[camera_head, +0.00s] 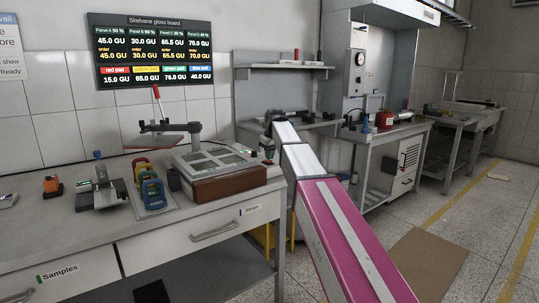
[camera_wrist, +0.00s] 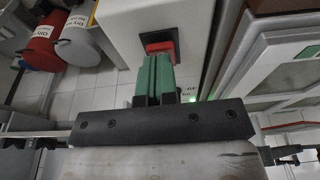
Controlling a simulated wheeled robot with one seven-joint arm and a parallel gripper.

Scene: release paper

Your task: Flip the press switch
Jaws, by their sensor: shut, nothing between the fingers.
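The red switch (camera_wrist: 160,46) shows in the wrist view, set in a dark surround on a pale box (camera_wrist: 128,32). My gripper (camera_wrist: 159,58) has green fingers, closed together with nothing between them. Their tips overlap the near edge of the switch in the picture; I cannot tell whether they touch it. A small green light (camera_wrist: 193,99) glows right of the fingers. In the head view my pink and white arm reaches to the right end of the bench, and the switch is too small to make out there.
A brown-based press with a grey framed top (camera_head: 215,165) stands on the bench (camera_head: 70,236), left of my arm. A red-handled lever (camera_head: 157,92) rises behind it. Several coloured meters (camera_head: 150,190) stand further left. A red bin (camera_wrist: 45,42) and a white bin (camera_wrist: 78,38) are on the floor.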

